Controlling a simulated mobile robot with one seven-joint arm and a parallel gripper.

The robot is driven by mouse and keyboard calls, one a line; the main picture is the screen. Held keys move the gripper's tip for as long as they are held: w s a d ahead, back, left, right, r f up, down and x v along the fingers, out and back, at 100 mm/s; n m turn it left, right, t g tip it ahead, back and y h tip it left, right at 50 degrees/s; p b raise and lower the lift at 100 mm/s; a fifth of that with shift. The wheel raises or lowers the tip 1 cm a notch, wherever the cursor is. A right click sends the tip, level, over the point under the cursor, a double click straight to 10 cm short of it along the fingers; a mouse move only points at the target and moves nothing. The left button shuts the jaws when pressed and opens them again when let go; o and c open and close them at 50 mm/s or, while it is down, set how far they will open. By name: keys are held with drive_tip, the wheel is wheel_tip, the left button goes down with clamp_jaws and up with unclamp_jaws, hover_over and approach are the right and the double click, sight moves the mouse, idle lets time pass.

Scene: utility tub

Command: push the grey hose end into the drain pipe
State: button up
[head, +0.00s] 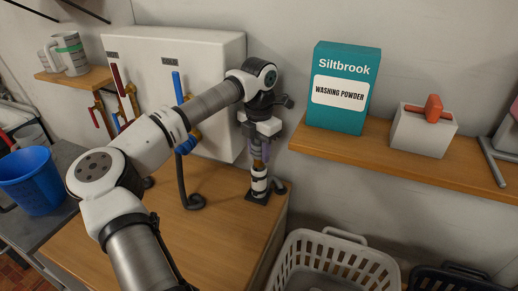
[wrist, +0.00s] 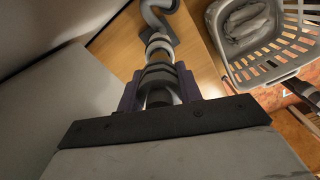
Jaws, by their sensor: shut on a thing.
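My gripper (head: 258,150) points down at the back right of the wooden counter and is shut. In the wrist view its two purple-grey fingers (wrist: 159,92) close on the grey hose end (wrist: 158,74), a ringed grey piece. The drain pipe (head: 259,182) stands upright on a dark base directly below my gripper. In the wrist view the drain pipe's pale collar (wrist: 158,42) lies just beyond the hose end, roughly in line with it. Whether the hose end touches or has entered the pipe is hidden.
A dark hose (head: 183,185) hangs to the counter left of the pipe. A white wall box (head: 205,85) stands behind my arm. A shelf (head: 350,150) at right holds a washing powder box (head: 342,88). A laundry basket (head: 325,265) stands front right. The counter's front is clear.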

sight(259, 158)
drive_tip(key=shift+f+b, duration=1.3)
drive_tip(key=shift+f, duration=0.55)
drive_tip(key=shift+r, duration=0.15)
drive_tip(key=shift+r+p, duration=1)
drive_tip(key=shift+r, duration=0.6)
drive_tip(key=shift+f+b, duration=1)
drive_tip(key=shift+f, duration=0.45)
drive_tip(key=shift+r+p, duration=0.9)
drive_tip(key=shift+r, duration=0.75)
drive_tip(key=shift+r, duration=0.15)
idle(1.1)
